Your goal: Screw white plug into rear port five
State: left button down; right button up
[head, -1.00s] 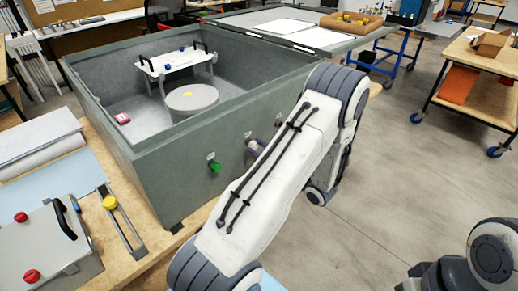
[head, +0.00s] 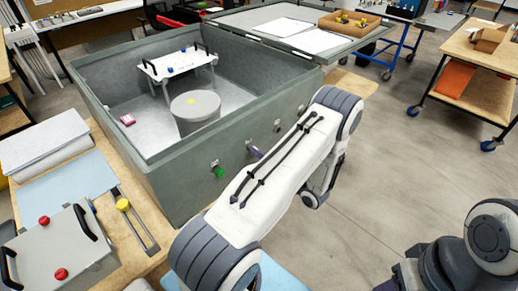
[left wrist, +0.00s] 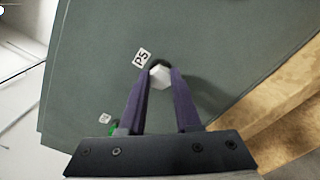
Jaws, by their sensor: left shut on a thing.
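The white plug (left wrist: 160,76) shows between my left fingertips in the left wrist view, right beside the P5 label (left wrist: 141,58) on the grey-green case wall. A dark round rim shows behind it; how deep it sits in the port, I cannot tell. My left gripper (left wrist: 160,80) is shut on the plug, with its purple fingers on either side. In the head view a bit of the left gripper (head: 256,153) shows at the wall of the case (head: 165,180); my arm hides most of it and the plug. My right gripper is out of view.
A green plug (head: 218,171) sits in the same wall, left of my gripper. Inside the open case are a white-topped stand (head: 178,60) and a grey cylinder (head: 195,115). A grey box with red knobs (head: 60,245) stands at lower left.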

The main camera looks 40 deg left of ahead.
pick_arm(q)
jog(key=m, duration=0.2)
jog(key=m+p, duration=0.1)
jog(key=m, duration=0.5)
jog(key=shift+f+p, duration=0.25)
jog(key=shift+p, duration=0.15)
jog(key=c, duration=0.7)
grip_release()
jog(key=shift+c, duration=0.2)
jog(key=shift+r, duration=0.1)
